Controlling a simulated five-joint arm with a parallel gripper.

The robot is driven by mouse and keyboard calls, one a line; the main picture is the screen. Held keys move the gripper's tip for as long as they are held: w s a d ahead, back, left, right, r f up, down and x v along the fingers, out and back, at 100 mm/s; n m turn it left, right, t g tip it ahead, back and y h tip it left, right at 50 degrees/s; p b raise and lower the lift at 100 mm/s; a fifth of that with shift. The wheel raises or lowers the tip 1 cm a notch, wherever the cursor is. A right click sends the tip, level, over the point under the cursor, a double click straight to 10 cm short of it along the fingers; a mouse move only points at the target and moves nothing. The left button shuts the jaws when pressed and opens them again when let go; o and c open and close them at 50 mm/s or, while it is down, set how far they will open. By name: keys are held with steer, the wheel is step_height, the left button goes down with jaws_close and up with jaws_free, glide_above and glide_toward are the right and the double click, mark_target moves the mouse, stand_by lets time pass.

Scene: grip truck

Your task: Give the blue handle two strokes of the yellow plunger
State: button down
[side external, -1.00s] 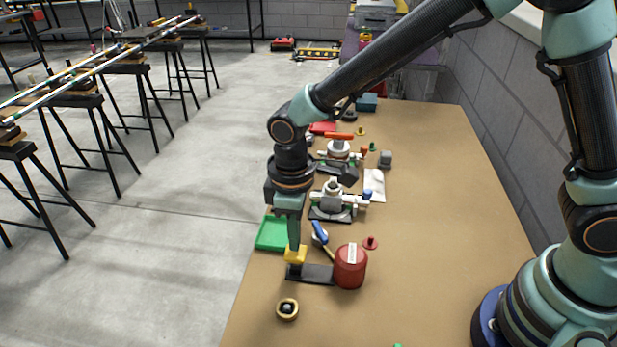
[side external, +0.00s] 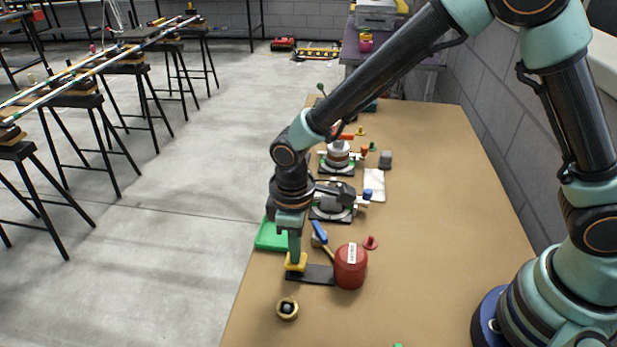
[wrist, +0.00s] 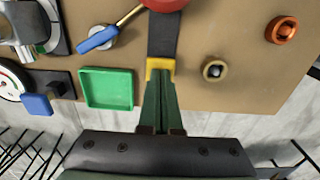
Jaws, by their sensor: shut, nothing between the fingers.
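The yellow plunger (side external: 297,266) sits low at the left end of a black bar (side external: 318,274) beside a red canister (side external: 351,267). My gripper (side external: 295,252) is shut and empty, pointing down with its fingertips on the plunger. In the wrist view my gripper (wrist: 160,80) covers the middle of the plunger (wrist: 160,64), and yellow shows around it. The blue handle (side external: 319,232) lies just behind the bar. In the wrist view, the blue handle (wrist: 98,39) is on a round fitting, with a brass rod leading towards the canister.
A green tray (side external: 270,238) is left of the blue handle. A brass ring (side external: 287,309) stands in front of the bar, and a small red knob (side external: 371,242) is right of the canister. Grey fixtures stand farther back. The table's right and front areas are mostly clear.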

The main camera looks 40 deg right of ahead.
stand_by(0.4)
steer(key=shift+r, duration=2)
steer(key=shift+f, duration=0.2)
steer(key=shift+f, duration=1.8)
steer(key=shift+r, duration=2)
step_height(320, 180, up, 5)
